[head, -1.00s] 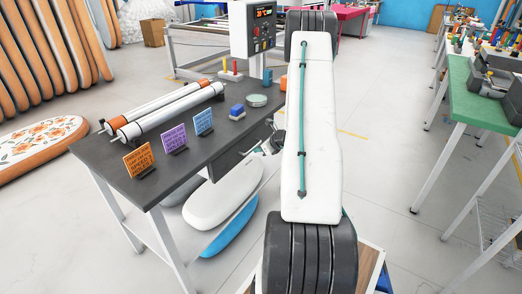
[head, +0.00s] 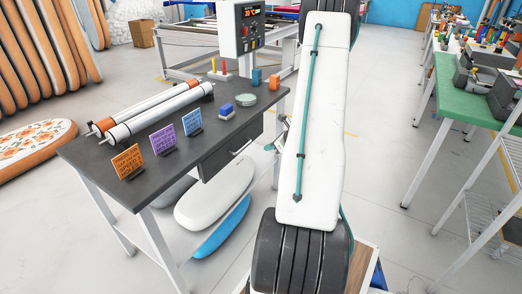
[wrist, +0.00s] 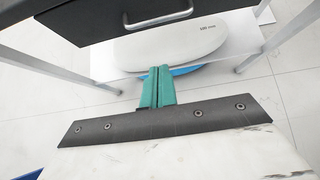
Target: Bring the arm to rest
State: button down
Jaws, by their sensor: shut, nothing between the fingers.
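My gripper (wrist: 158,87) shows in the wrist view as two green fingers pressed together, with nothing between them. It points toward the space below the drawer of the dark workbench (head: 95,185). The white board (wrist: 170,45) on the bench's lower level lies beyond the fingers, with a blue board (wrist: 187,70) under it. In the head view my white arm stands tall in the middle and hides most of the gripper. The drawer (head: 232,148) is closed and its metal handle (wrist: 158,20) hangs above the fingers in the wrist view.
A green-topped table (head: 462,90) stands at the right. Open floor (head: 390,130) lies between the bench and that table.

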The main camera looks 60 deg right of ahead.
jog(key=shift+v, duration=0.8)
jog(key=s+a+r+n+g+y, duration=0.1)
jog(key=a+r+n+g+y, duration=0.15)
jog(key=a+r+n, duration=0.6)
jog(key=s+a+r+n+g+y, duration=0.1)
jog(key=a+r+n+g+y, duration=0.3)
jog(key=a, duration=0.8)
jog(key=a+r+n+g, duration=0.2)
jog(key=a+r+n, duration=0.2)
jog(key=a+n, duration=0.5)
jog(key=s+a+r+n+h, duration=0.3)
jog(key=s+a+r+n, duration=0.3)
jog(key=a, duration=0.3)
jog(key=s+a+r+n+h, duration=0.4)
jog(key=s+a+r+n, duration=0.2)
jog(key=a+r+n, duration=0.1)
jog(key=a+n, duration=0.1)
jog(key=a, duration=0.1)
jog(key=shift+s+a+r, duration=0.2)
jog(key=shift+s+a, duration=0.15)
jog(key=shift+s, duration=0.05)
